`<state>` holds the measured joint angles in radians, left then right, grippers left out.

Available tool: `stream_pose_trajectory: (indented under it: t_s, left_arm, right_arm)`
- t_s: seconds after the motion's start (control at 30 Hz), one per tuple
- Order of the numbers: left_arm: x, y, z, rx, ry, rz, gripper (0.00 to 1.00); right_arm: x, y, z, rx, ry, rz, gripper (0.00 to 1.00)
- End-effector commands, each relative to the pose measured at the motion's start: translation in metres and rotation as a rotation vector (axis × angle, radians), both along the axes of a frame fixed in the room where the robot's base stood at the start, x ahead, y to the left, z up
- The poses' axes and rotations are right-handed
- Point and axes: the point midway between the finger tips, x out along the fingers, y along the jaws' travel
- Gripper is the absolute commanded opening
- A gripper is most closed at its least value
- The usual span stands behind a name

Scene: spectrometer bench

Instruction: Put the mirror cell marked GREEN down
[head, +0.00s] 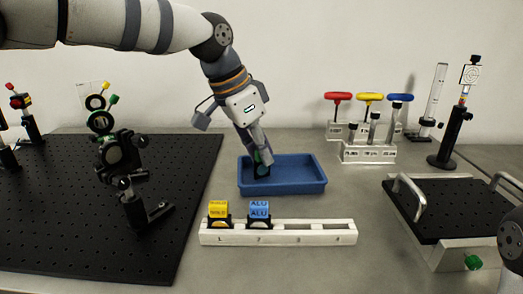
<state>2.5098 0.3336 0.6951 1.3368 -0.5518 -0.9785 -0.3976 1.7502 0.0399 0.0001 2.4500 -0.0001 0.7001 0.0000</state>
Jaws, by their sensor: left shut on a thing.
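My left gripper (260,155) points down over the blue tray (310,183), at the tray's left half. It is shut on a dark mirror cell with green on it (263,170). The cell is low inside the tray; I cannot tell whether it touches the tray floor. Part of the cell is hidden by the fingers. My right gripper is not clearly visible; only a piece of my right arm shows at the right edge.
A white numbered rack (300,238) holds a yellow block (218,209) and a blue block (259,210) in front of the tray. A black breadboard (60,230) with optic mounts lies left. Colored-handle drivers (370,98) stand behind right. A handled black plate (455,210) is right.

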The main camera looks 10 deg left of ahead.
Motion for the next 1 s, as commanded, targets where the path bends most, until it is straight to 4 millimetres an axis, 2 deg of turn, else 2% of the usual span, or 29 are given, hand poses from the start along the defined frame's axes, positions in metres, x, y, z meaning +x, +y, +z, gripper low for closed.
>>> stream_pose_trajectory:
  t_s: [0.13, 0.17, 0.2, 0.23, 0.57, 0.67, 0.9, 1.0]
  left_arm:
    - [0.0, 0.0, -0.004, 0.0, 0.001, 0.0, 0.0]
    - [0.0, 0.0, -0.004, 0.0, 0.001, 0.0, 0.18]
    - [0.0, 0.0, -0.004, 0.0, 0.001, 0.0, 0.27]
    - [0.0, 0.0, -0.004, 0.0, 0.002, -0.001, 0.32]
    - [0.0, 0.0, 0.0, -0.001, 0.001, 0.001, 0.32]
    - [-0.004, 0.006, 0.019, -0.001, -0.004, 0.001, 0.32]
    - [-0.02, 0.026, 0.08, 0.0, -0.003, 0.003, 0.32]
    - [-0.025, 0.031, 0.096, 0.0, 0.001, 0.002, 0.32]
  right_arm:
    - [0.0, 0.0, 0.001, 0.0, -0.002, 0.0, 0.4]
    - [0.0, 0.0, 0.0, 0.0, -0.001, 0.0, 0.4]
    - [0.0, 0.0, 0.0, 0.0, -0.001, 0.0, 0.4]
    - [0.0, 0.0, 0.0, 0.0, -0.001, 0.0, 0.4]
    - [-0.001, 0.0, -0.001, 0.0, 0.004, 0.0, 0.4]
    - [0.0, 0.0, 0.001, 0.0, -0.002, 0.0, 0.4]
    - [0.002, 0.0, 0.002, 0.0, -0.008, 0.0, 0.4]
    - [0.002, 0.0, 0.002, 0.0, -0.006, 0.0, 0.4]
